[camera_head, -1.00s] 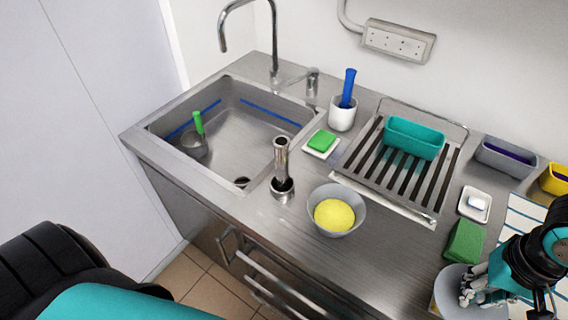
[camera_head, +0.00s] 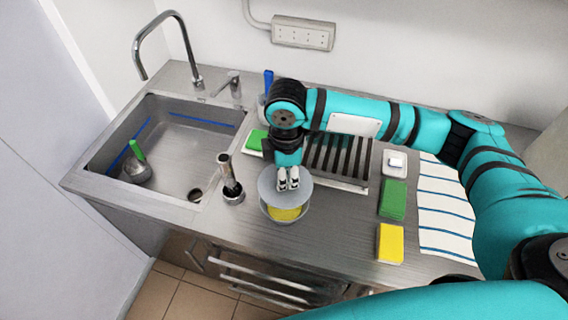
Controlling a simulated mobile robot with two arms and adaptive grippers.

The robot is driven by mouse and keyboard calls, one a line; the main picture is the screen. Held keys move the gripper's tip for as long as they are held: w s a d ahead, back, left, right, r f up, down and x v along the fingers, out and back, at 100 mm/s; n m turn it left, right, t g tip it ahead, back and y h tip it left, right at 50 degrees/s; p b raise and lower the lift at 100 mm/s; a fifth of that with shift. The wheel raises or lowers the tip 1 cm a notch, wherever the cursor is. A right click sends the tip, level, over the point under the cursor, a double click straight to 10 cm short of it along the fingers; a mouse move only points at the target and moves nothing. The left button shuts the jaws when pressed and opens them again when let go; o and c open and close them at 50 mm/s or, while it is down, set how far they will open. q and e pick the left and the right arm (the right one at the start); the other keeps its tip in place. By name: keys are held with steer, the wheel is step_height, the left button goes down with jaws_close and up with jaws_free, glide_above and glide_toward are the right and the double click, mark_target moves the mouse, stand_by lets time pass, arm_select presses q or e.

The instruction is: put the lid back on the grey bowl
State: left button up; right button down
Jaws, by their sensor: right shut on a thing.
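The grey bowl (camera_head: 285,218) stands on the steel counter in the head view, with yellow contents (camera_head: 284,213) showing at its front. My right gripper (camera_head: 288,181) is shut on the grey lid (camera_head: 268,186), a flat round disc, and holds it over the back part of the bowl. The lid hides the bowl's back rim. I cannot tell whether lid and bowl touch. My left gripper is not in view.
A steel cylinder stand (camera_head: 231,185) is left of the bowl, beside the sink (camera_head: 172,160). A drain rack (camera_head: 345,158) lies behind. Green (camera_head: 393,199) and yellow (camera_head: 390,243) sponges and a striped cloth (camera_head: 445,215) lie to the right. The counter between bowl and sponges is clear.

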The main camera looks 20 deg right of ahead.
steer(key=shift+w+a+n, duration=0.1)
steer(key=shift+n, duration=0.2)
steer(key=shift+f+b, duration=0.7)
steer(key=shift+b, duration=0.2)
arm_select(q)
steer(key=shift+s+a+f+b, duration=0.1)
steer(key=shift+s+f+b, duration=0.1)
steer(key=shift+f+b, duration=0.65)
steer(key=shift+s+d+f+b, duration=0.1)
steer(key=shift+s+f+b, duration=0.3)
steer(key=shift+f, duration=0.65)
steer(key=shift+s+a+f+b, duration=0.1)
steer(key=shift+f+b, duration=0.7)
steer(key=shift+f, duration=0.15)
arm_select(e)
steer(key=shift+f, duration=2.45)
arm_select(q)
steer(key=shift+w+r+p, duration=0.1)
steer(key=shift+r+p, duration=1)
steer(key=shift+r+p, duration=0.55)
arm_select(e)
steer(key=shift+f, duration=0.15)
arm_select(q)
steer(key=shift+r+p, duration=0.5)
